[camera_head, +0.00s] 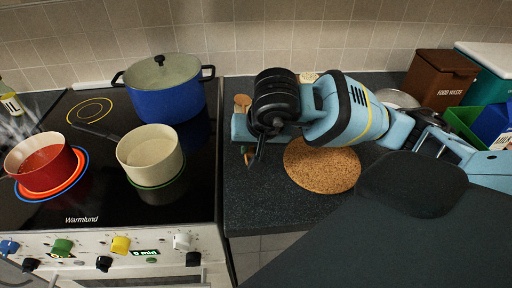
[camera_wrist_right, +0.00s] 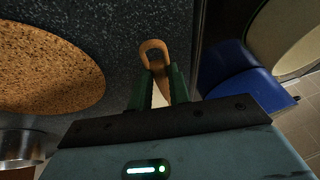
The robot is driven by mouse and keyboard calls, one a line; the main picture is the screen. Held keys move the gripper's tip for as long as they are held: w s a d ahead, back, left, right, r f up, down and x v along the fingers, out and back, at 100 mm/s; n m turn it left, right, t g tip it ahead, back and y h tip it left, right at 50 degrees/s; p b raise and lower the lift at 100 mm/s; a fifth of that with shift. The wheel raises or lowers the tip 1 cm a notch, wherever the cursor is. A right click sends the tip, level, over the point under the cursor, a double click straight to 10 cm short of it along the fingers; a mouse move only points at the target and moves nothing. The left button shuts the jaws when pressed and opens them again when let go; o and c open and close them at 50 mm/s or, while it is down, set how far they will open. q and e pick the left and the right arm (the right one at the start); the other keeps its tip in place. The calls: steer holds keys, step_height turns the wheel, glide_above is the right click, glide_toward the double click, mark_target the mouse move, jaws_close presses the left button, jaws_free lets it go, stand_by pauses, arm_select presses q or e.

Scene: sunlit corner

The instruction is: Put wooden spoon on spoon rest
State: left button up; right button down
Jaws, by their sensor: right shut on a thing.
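My right gripper (camera_head: 254,158) is over the dark counter beside the stove's right edge. In the right wrist view its green fingers (camera_wrist_right: 163,90) are shut on the wooden spoon (camera_wrist_right: 153,48), whose looped, light brown end sticks out past the fingertips. I cannot clearly make out the spoon rest in either view. My left gripper is not in view.
A round cork mat (camera_head: 322,169) lies right of the gripper, partly under my arm. On the stove are a lidded blue pot (camera_head: 176,101), a cream pot (camera_head: 150,158) and a red pot (camera_head: 41,168). A brown food waste bin (camera_head: 440,82) stands at the back right.

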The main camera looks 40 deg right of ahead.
steer(key=shift+w+d+f, duration=0.1)
steer(key=shift+w+d, duration=0.35)
steer(key=shift+d, duration=0.15)
steer(key=shift+w+d+f, duration=0.1)
steer(key=shift+w+d, duration=0.3)
steer(key=shift+d, duration=0.2)
step_height(320, 180, down, 2)
steer(key=shift+s+a+f+p, duration=0.1)
steer(key=shift+f+p, duration=0.1)
steer(key=shift+p, duration=0.1)
steer(key=shift+f, duration=0.4)
steer(key=c, duration=1.4)
jaws_free()
steer(key=shift+o, duration=0.4)
steer(key=v, duration=0.7)
steer(key=shift+r, duration=0.4)
